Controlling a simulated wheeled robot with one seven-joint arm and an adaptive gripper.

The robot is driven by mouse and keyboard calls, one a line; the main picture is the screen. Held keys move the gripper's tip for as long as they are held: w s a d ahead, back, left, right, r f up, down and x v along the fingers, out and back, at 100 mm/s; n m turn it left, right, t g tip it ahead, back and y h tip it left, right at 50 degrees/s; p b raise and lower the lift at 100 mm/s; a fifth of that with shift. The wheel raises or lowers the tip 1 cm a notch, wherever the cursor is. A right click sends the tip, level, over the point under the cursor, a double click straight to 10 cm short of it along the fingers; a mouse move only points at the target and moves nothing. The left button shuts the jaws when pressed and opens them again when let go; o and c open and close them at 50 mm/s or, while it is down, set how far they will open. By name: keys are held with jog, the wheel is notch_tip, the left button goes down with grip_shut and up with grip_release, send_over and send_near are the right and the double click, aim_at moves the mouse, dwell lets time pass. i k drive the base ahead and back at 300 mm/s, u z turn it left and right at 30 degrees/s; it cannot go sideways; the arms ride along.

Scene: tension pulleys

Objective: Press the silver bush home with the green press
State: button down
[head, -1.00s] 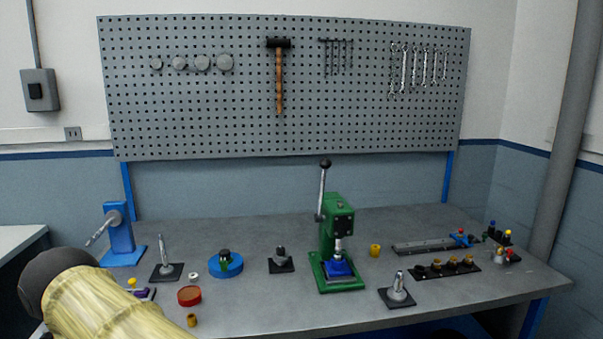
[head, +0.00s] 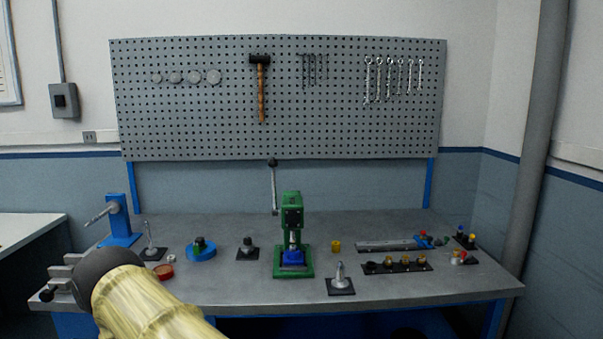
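The green press (head: 291,215) stands near the middle of the bench. Its lever (head: 273,185) points straight up, with a dark knob on top. A silver ram (head: 293,238) hangs above a blue block (head: 293,257) on the press base. Whether a silver bush sits in that block is too small to tell. A small pale ring (head: 171,258) lies at the left of the bench; I cannot tell if it is the silver bush. My yellow-sleeved arm crosses the lower left, with its dark joint at the bench front. My gripper is not visible.
Grey vise-like metal parts (head: 62,272) show at the bench's left corner beside my arm. A blue round fixture (head: 201,250), post stands (head: 340,285), a yellow bush (head: 336,246) and a black rack (head: 397,266) surround the press. The bench directly before the press is clear.

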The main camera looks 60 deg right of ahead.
aim_at(273, 163)
jog(key=z, duration=1.2)
